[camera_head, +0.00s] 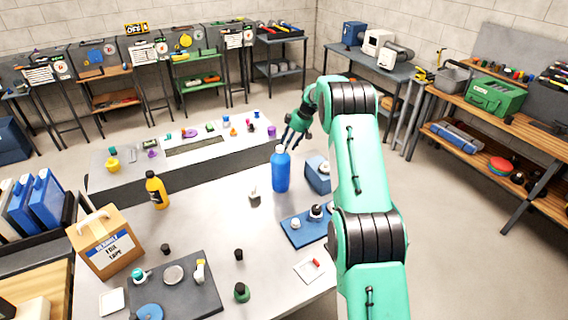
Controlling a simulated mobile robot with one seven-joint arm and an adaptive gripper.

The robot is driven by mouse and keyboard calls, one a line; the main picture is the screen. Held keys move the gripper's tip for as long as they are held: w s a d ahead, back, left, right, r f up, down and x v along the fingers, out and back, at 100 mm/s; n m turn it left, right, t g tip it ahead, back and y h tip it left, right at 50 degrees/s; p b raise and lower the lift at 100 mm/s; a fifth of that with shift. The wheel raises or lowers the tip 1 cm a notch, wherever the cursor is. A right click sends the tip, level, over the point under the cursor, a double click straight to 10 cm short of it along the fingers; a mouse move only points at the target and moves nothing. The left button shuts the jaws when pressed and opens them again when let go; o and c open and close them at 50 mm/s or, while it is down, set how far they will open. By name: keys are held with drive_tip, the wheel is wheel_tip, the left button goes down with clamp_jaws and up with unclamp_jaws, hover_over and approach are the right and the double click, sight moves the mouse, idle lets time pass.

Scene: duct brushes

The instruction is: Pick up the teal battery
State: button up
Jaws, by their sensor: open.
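I cannot clearly make out a teal battery. A small teal-topped item (138,274) sits on the dark grey mat at the front left of the table, but it is too small to identify. A tiny teal piece (168,136) lies on the low bench behind the table. My gripper (291,143) is open, with its dark fingers pointing down. In the picture it shows just above the blue bottle (281,170), toward the far edge of the table. Nothing shows between the fingers.
On the table (210,232) stand a yellow bottle (156,191), a cardboard box (104,244), a dark green bottle (241,292) and a blue tray (304,230). A blue box (317,176) is beside my arm. The table's middle is mostly clear.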

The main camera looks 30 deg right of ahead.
drive_tip(key=shift+x, duration=1.4)
clamp_jaws()
